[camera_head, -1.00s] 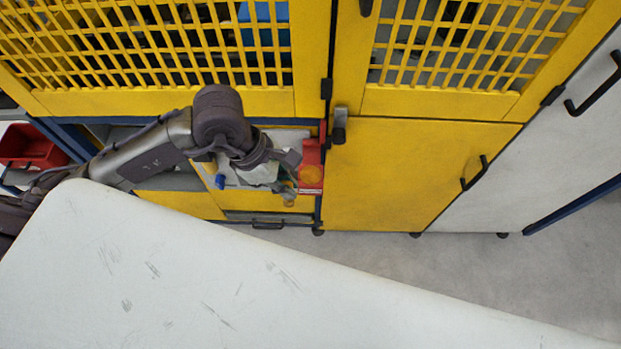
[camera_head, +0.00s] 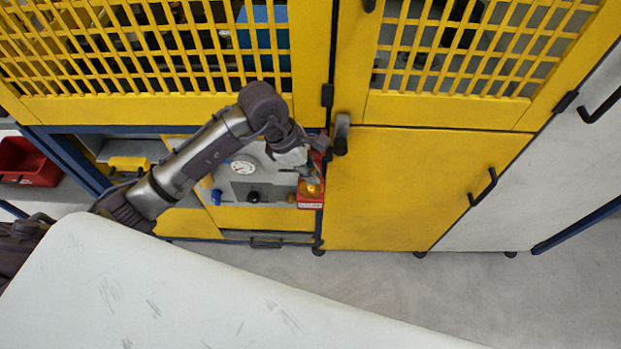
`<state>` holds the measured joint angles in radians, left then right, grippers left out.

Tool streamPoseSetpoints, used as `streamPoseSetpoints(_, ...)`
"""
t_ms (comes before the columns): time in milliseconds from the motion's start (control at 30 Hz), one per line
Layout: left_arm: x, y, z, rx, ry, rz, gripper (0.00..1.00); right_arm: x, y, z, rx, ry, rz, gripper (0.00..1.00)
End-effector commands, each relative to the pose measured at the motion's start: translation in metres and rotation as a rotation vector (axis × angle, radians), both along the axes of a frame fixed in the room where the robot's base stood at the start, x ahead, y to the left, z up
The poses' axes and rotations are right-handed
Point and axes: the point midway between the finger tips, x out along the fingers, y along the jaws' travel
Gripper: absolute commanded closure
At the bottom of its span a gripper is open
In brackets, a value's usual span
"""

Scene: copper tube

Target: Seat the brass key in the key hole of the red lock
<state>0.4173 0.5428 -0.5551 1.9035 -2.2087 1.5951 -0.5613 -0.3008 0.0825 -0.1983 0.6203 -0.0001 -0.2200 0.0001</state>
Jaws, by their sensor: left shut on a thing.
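The red lock (camera_head: 310,203) is a small red box on the narrow post at the right edge of the grey panel, left of the yellow door. A yellow-orange round patch shows on its front. My left gripper (camera_head: 308,177) reaches in from the left and is right at the lock, covering its upper part. It is shut on the brass key, which is mostly hidden by the fingers and hard to tell apart from the yellow patch. I cannot tell whether the key is in the key hole. My right gripper is out of view.
A grey panel (camera_head: 257,172) with a gauge (camera_head: 242,167) and knobs is behind my arm. A grey latch (camera_head: 341,134) stands up and right of the lock. A red bin (camera_head: 27,162) is at far left.

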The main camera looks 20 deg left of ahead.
Motion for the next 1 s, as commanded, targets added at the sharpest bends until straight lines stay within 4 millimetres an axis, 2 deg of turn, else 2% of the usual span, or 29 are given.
streamPoseSetpoints(33,-0.0004,-0.0005,-0.0143,-0.003,0.002,0.0,1.0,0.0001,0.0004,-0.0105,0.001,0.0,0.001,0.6)
streamPoseSetpoints(100,-0.0001,-0.0002,-0.0206,-0.001,0.0,0.002,1.0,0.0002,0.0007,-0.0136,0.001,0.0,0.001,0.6)
streamPoseSetpoints(467,0.0001,0.0004,-0.0227,0.0,-0.001,0.0,1.0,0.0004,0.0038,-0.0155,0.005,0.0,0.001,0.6)
streamPoseSetpoints(500,-0.0001,0.0004,-0.0222,0.001,-0.001,0.0,0.85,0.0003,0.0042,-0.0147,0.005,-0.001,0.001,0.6)
streamPoseSetpoints(633,-0.0002,0.0003,-0.0216,0.0,0.0,0.0,0.63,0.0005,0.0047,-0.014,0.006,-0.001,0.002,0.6)
streamPoseSetpoints(1000,-0.0002,-0.0001,-0.0169,-0.001,0.0,0.0,0.63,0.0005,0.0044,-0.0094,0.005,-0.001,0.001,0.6)
